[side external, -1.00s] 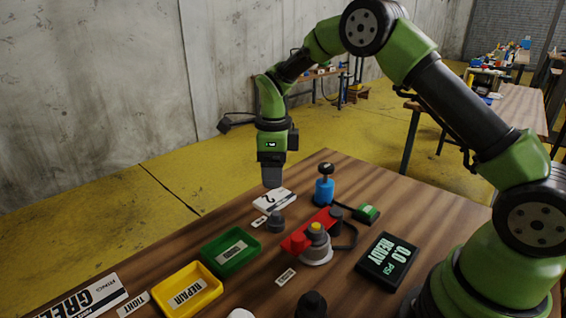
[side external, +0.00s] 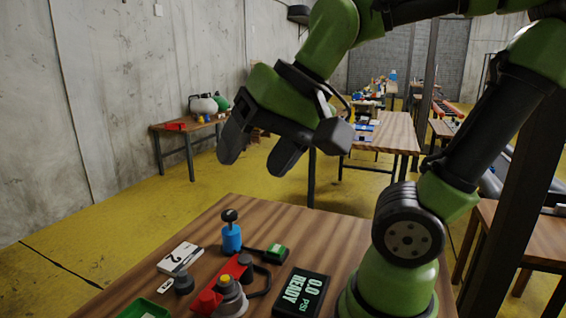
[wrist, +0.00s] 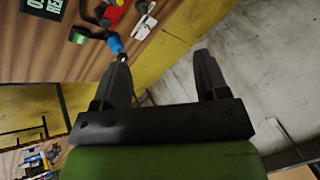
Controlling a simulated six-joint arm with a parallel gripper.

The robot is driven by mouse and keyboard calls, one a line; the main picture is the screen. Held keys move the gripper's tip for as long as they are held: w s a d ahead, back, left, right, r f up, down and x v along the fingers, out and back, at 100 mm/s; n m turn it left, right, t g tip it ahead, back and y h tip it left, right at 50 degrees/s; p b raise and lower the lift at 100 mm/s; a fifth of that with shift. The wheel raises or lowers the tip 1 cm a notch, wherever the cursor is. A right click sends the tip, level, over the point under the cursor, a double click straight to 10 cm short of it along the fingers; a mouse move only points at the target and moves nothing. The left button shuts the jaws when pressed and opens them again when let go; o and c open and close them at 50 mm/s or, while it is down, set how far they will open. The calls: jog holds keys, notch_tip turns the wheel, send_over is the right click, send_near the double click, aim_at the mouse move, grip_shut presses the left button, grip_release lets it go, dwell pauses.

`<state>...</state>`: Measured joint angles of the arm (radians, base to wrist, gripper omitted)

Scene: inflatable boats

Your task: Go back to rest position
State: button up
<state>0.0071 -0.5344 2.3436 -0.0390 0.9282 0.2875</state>
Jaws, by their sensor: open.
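My gripper (side external: 257,152) is raised well above the table in the side external view, its two dark fingers spread apart with nothing between them. In the wrist view my gripper (wrist: 164,80) also shows two separate fingers, with the floor and table edge beyond them. The wooden table (side external: 222,218) lies below, with its items clear of the gripper. My arm is folded up over its base on the right side of the table.
On the table are a blue pump (side external: 232,238), a red tool (side external: 232,272), a green-topped piece (side external: 277,250), a black gauge reading 0.0 PSI READY (side external: 302,291), a white card marked 2 (side external: 180,257) and a green tray (side external: 146,309). Other tables (side external: 385,133) stand behind.

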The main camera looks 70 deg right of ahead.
jog(key=s+n, duration=0.1)
jog(key=s+f+n+t, duration=0.1)
jog(key=s+n, duration=0.1)
jog(key=shift+s+a, duration=0.2)
jog(key=shift+s, duration=0.05)
